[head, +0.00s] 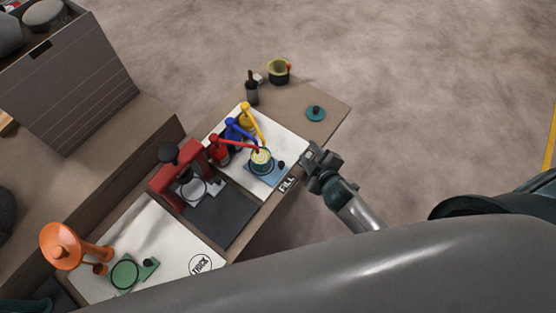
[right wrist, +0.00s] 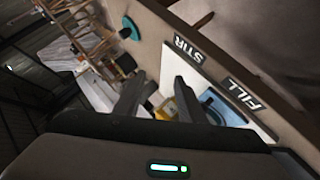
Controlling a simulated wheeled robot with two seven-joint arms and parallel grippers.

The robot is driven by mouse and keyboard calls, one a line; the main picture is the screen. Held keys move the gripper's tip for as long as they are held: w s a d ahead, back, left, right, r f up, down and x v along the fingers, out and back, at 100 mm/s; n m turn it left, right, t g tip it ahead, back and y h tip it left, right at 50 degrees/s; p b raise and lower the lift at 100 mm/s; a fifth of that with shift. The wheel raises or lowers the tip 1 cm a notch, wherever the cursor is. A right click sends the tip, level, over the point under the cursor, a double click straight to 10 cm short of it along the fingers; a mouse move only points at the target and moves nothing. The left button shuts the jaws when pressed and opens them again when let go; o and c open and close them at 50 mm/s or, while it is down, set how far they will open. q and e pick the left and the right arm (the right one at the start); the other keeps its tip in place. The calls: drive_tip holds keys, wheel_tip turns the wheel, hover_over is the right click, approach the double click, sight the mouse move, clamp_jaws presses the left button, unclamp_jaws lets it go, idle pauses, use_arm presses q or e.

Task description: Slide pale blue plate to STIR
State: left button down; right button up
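The pale blue plate (head: 269,174) lies on the white board near the FILL label (head: 287,185). A cup with a yellowish rim (head: 261,156) stands on it, and a small dark knob (head: 281,164) is at its right side. My right gripper (head: 311,157) is just right of the plate, at the table's edge, apart from the knob. In the right wrist view its two fingers (right wrist: 158,82) are spread with nothing clearly held. Part of the plate (right wrist: 222,104) shows beyond the right finger. The STIR label (right wrist: 188,49) shows beside the FILL label. My left gripper is not in view.
Red, blue and yellow taps (head: 234,130) stand left of and behind the plate, with a red press (head: 172,178) farther left. A green plate (head: 125,274) and orange funnel (head: 62,246) are at lower left. A teal disc (head: 316,113) lies at the far right.

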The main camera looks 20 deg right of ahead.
drive_tip(key=w+a+r+n+t+y, duration=0.2)
drive_tip(key=w+a+r+n+y, duration=0.25)
drive_tip(key=r+n, duration=0.4)
drive_tip(key=w+a+r+n+t+y, duration=0.2)
drive_tip(key=w+a+r+n+y, duration=0.3)
drive_tip(key=r, duration=0.6)
drive_tip(key=s+a+r+n+g+y, duration=0.3)
drive_tip(key=s+a+n+g+y, duration=0.5)
drive_tip(key=n, duration=1)
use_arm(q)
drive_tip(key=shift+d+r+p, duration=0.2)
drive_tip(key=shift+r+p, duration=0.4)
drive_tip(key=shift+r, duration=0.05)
use_arm(e)
drive_tip(key=s+d+f+n+g+h, duration=0.1)
drive_tip(key=d+f+n+g+h, duration=0.2)
drive_tip(key=d+f+n+h, duration=0.1)
drive_tip(key=d+f+n+g+h, duration=0.4)
drive_tip(key=d+n+h, duration=0.3)
drive_tip(key=d+h, duration=0.2)
drive_tip(key=shift+s+d+f, duration=0.2)
drive_tip(key=shift+s+d, duration=0.15)
drive_tip(key=shift+d, duration=0.9)
